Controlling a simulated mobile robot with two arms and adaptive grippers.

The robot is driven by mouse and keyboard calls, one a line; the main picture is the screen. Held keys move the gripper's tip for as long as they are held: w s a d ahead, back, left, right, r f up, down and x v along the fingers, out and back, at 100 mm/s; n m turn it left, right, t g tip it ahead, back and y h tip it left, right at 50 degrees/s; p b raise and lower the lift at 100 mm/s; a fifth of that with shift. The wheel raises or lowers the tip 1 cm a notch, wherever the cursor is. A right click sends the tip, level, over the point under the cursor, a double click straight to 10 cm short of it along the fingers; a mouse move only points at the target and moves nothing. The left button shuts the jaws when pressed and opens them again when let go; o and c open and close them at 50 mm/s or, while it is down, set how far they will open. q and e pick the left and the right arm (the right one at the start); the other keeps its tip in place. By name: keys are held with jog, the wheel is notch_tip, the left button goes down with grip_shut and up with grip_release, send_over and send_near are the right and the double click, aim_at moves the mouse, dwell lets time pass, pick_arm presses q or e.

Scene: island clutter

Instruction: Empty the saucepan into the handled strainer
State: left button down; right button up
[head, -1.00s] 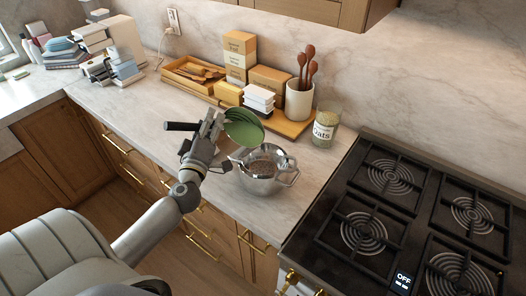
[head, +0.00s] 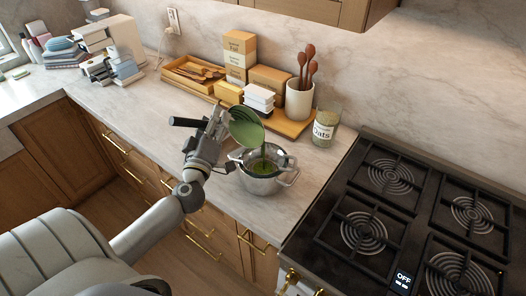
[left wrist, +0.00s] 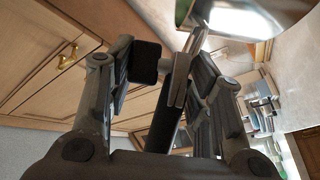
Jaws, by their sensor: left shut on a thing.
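The saucepan (head: 243,137) is tilted over toward the right in the head view, above the steel pot (head: 262,187). A green stream (head: 263,152) runs from its lip. The handled strainer (head: 285,161) sits in the mouth of the pot, and green liquid shows inside it. My left gripper (head: 207,128) is shut on the saucepan's handle (head: 187,122), whose black end sticks out to the left. In the left wrist view, the saucepan's shiny metal side (left wrist: 255,14) is at the top, and the gripper's fingers close around the handle. My right gripper is not in view.
The stove (head: 400,215) is to the right of the pot. Behind stand an oats jar (head: 325,128), a utensil crock (head: 299,100), boxes (head: 268,81) and a wooden tray (head: 192,75).

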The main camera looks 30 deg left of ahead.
pick_arm(q)
jog(key=shift+r, duration=0.2)
jog(key=shift+w+d+r+m, duration=0.1)
jog(key=shift+d+r+m, duration=0.1)
jog(key=shift+d+m, duration=0.25)
jog(key=shift+w+d+r+m, duration=0.15)
jog(key=shift+d+m, duration=0.2)
jog(key=shift+m, duration=0.2)
jog(key=shift+d, duration=0.1)
jog(key=shift+w+d+r+m+t+h, duration=0.1)
jog(key=shift+d+m+t+h, duration=0.05)
jog(key=shift+d+m, duration=0.35)
jog(key=shift+w+d+r+m+t+h, duration=0.1)
jog(key=shift+d+m+t+h, duration=0.05)
jog(key=shift+d+m, duration=0.3)
jog(key=shift+w+d+m+h, duration=0.25)
jog(key=shift+d+m+h, duration=0.05)
jog(key=shift+d+m, duration=0.65)
